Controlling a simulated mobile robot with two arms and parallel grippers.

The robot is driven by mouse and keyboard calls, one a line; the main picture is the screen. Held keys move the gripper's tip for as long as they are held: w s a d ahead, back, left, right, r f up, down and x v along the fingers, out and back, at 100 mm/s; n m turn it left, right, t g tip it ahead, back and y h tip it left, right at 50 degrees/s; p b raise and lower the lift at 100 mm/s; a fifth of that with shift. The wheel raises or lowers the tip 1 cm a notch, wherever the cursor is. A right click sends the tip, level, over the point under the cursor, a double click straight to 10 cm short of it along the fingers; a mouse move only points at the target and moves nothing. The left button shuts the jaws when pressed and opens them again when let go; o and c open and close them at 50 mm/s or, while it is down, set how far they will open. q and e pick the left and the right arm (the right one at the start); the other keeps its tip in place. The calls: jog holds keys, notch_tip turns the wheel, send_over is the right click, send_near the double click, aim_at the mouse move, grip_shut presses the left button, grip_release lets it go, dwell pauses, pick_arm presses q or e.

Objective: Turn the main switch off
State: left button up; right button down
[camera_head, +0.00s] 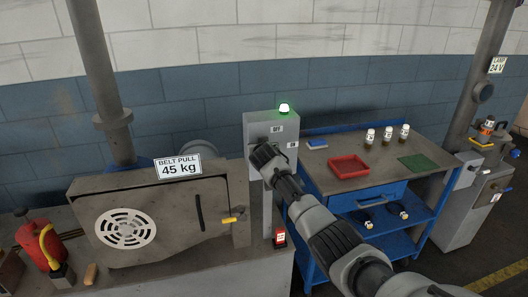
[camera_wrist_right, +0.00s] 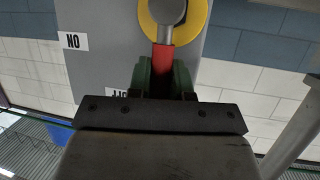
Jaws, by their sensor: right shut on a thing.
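The main switch is on a grey cabinet (camera_head: 257,130) in the head view, mostly hidden behind my right gripper (camera_head: 263,156). In the right wrist view, which is upside down, it has a yellow round plate (camera_wrist_right: 200,22), a grey hub and a red handle (camera_wrist_right: 164,57). My right gripper (camera_wrist_right: 165,80) is shut on the red handle. A green lamp (camera_head: 284,108) glows on the cabinet top. My left gripper is not in view.
A machine with a "BELT PULL 45 kg" sign (camera_head: 178,167) stands left of the cabinet. A blue workbench (camera_head: 337,131) with a red tray (camera_head: 348,158) and bottles stands right. A small red object (camera_head: 280,238) is below my right arm.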

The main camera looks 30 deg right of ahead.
jog(key=shift+f, duration=0.25)
jog(key=c, duration=1.3)
grip_release()
jog(key=shift+c, duration=0.2)
jog(key=shift+r, duration=0.1)
jog(key=shift+a, duration=0.1)
jog(key=b+v, duration=0.1)
jog(key=v, duration=0.9)
jog(key=shift+s+r, duration=0.2)
jog(key=shift+s, duration=0.15)
jog(key=shift+a+f, duration=0.15)
